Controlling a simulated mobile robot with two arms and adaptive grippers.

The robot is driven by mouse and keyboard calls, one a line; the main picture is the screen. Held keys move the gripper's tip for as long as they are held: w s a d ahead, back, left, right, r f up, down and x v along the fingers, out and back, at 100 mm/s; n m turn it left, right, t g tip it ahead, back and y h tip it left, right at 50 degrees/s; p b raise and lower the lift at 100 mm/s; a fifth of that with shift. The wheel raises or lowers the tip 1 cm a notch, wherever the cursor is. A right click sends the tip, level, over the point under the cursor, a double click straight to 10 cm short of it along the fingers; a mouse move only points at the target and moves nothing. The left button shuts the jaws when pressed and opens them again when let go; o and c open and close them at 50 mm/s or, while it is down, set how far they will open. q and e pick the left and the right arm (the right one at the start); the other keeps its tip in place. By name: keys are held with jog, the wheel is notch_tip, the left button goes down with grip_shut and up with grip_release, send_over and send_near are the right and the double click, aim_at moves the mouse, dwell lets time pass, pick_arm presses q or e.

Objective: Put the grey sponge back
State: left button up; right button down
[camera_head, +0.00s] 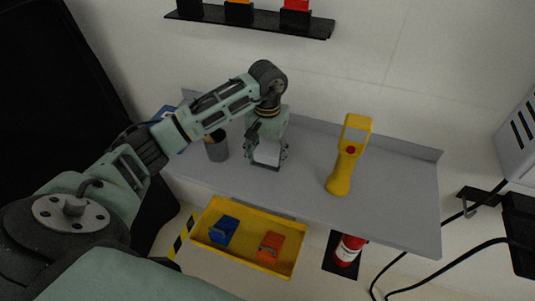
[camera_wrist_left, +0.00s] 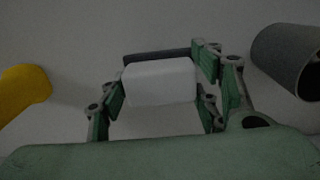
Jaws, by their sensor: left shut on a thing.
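My left gripper (camera_head: 266,158) is over the grey shelf (camera_head: 395,205), pointing down. It is shut on a pale grey block, the grey sponge (camera_head: 267,153). In the left wrist view the sponge (camera_wrist_left: 160,82) sits between the two green-padded fingers (camera_wrist_left: 163,98), with a dark strip along its far edge. I cannot tell whether the sponge touches the shelf. My right gripper is not in view.
A dark grey cup (camera_head: 217,149) stands close left of the gripper. A yellow handheld device (camera_head: 346,160) stands to the right. A yellow tray (camera_head: 243,254) with a blue and an orange item hangs below the front edge. The shelf's right part is clear.

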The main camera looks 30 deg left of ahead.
pick_arm(q)
jog(key=shift+f, duration=0.9)
jog(key=shift+f, duration=0.2)
jog(key=o, duration=1.1)
